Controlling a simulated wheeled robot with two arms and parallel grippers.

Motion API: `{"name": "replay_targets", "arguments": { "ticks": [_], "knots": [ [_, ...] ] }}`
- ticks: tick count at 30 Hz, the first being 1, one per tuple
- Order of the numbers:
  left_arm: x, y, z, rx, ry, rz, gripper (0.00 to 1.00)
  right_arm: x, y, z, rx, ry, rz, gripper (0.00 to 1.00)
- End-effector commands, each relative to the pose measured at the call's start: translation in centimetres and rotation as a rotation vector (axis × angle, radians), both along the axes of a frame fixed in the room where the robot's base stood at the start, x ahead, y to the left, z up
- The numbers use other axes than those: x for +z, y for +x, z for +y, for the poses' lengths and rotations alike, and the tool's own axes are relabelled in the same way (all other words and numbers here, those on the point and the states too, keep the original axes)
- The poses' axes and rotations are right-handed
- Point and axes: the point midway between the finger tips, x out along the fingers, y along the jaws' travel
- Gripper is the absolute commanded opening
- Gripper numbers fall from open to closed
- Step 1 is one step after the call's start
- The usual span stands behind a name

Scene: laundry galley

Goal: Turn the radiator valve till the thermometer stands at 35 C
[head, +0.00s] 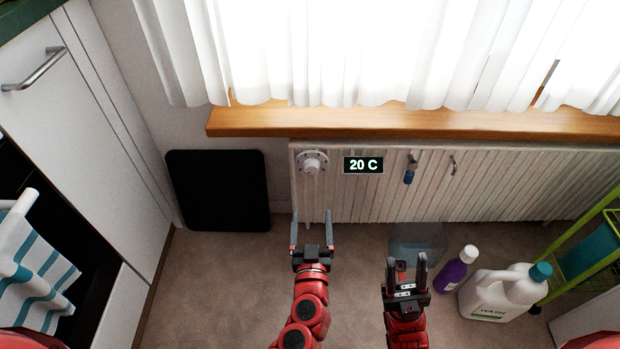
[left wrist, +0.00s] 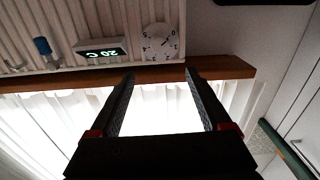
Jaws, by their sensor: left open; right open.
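The radiator valve (head: 313,162) is a round white dial with marks around its rim, at the upper left of the white radiator (head: 340,205). It also shows in the left wrist view (left wrist: 159,43), upside down and beyond the fingertips. The thermometer (head: 363,165) is a black display right of the valve and reads 20 C; it also shows in the left wrist view (left wrist: 101,51). My left gripper (head: 312,228) is open and empty, below the valve and apart from it. My right gripper (head: 406,269) is open and empty, lower and further right.
A blue-handled item (head: 409,170) and a hook (head: 453,165) are on the radiator. A wooden sill (head: 400,120) juts out above it. A black panel (head: 217,190) leans at left. A clear container (head: 415,243), purple bottle (head: 455,269) and white jug (head: 500,293) stand at right.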

Motion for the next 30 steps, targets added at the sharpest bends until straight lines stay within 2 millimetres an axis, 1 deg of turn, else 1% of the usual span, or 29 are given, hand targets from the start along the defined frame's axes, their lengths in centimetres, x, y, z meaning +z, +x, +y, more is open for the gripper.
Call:
{"name": "replay_targets", "arguments": {
  "ticks": [1, 9, 12, 16, 18, 22, 25, 30],
  "knots": [
    [0.0, 1.2, 0.2, 0.005, 0.002, -0.002, 0.81, -0.1, 0.0, 0.0, 0.001, -0.001, 0.000, 0.45],
    [0.0, 7.7, 0.1, 0.004, 0.000, -0.001, 0.81, -0.6, 0.1, 0.2, 0.005, -0.011, 0.002, 0.45],
    [0.0, 10.0, 0.0, 0.002, 0.001, -0.001, 0.81, -0.8, 0.1, 0.3, 0.007, -0.016, 0.002, 0.45],
    [-0.1, 12.4, 0.1, 0.004, 0.001, 0.001, 0.81, -1.0, 0.2, 0.4, 0.011, -0.023, 0.003, 0.45],
    [-0.1, 13.4, 0.0, 0.001, 0.003, 0.000, 0.81, -1.2, 0.2, 0.5, 0.012, -0.026, 0.003, 0.45],
    [-0.1, 14.4, 0.0, -0.002, 0.001, 0.001, 0.81, -1.2, 0.2, 0.6, 0.013, -0.030, 0.005, 0.45],
    [-0.1, 14.8, 0.0, -0.002, 0.001, 0.002, 0.81, -1.2, 0.2, 0.6, 0.014, -0.031, 0.005, 0.45],
    [-0.1, 14.8, 0.0, -0.002, 0.001, 0.002, 0.81, -1.2, 0.2, 0.6, 0.014, -0.031, 0.005, 0.45]
  ]
}}
